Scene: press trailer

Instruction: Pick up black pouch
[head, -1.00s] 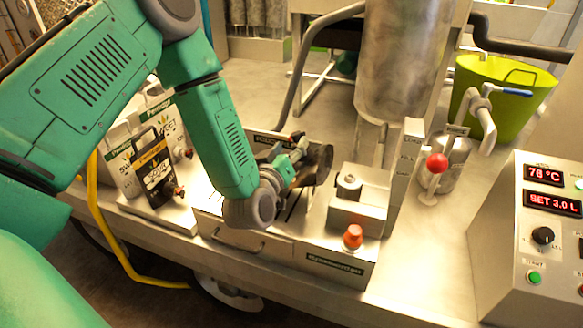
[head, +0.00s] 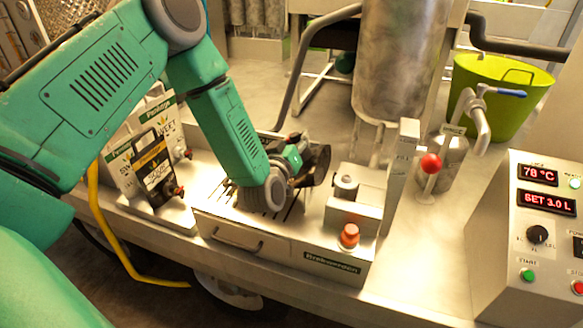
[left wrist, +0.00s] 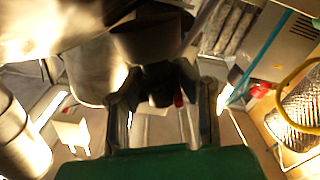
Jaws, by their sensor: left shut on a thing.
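The black pouch (head: 155,172), with a pale label, an orange band and a small tap, stands upright at the left, in front of white pouches. My left gripper (head: 300,157) is well to the right of it, over the slatted drip tray. It is shut on a dark round thing (head: 320,165), too shadowed to name surely. In the left wrist view a dark thing (left wrist: 158,72) shows between the two fingers. The pouch is not clear in that view. My right gripper is in neither view.
White pouches (head: 122,167) stand behind the black one. A grey block with a red knob (head: 349,234) is right of the tray. A steel cylinder (head: 398,70) rises behind. A lime tub (head: 515,85) and control panel (head: 540,235) are at the right.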

